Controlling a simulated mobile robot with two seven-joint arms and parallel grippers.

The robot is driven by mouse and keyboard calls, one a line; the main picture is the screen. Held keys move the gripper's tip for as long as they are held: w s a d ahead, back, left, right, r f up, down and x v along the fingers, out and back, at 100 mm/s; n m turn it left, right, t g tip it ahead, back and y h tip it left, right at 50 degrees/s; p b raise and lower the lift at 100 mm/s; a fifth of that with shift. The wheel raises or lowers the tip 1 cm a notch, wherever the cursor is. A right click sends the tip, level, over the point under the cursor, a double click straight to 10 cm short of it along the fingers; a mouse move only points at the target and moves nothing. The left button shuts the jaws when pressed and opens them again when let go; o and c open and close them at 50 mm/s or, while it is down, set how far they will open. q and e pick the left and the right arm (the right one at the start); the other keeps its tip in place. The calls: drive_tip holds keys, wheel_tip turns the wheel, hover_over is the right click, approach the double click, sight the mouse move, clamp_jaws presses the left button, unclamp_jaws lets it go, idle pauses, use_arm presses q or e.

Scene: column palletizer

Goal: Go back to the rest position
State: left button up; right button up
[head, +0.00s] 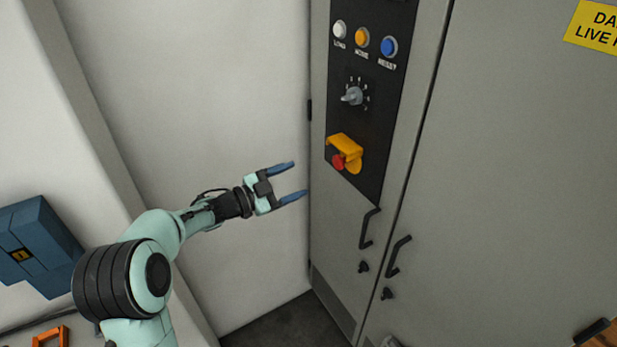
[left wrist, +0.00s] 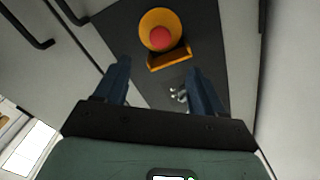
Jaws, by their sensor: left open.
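My left gripper (head: 290,182) is open and empty in the head view. It is held in the air to the left of a grey cabinet's control panel (head: 372,60), with its fingers pointing toward the cabinet. In the left wrist view, the two blue fingers (left wrist: 157,88) are spread apart with nothing between them. A red button (head: 338,162) with a yellow cover (head: 345,146) sits low on the panel. The same red button (left wrist: 160,38) shows ahead of the fingers in the left wrist view. My right gripper is in neither view.
Above the button are a rotary knob (head: 352,96) and white, orange and blue buttons. Black door handles (head: 369,228) stick out below. A blue box (head: 38,245) and an orange frame (head: 50,337) are at lower left. A white wall (head: 190,90) stands behind my arm.

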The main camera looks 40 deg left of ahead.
use_arm(q)
drive_tip(key=shift+v, duration=0.8)
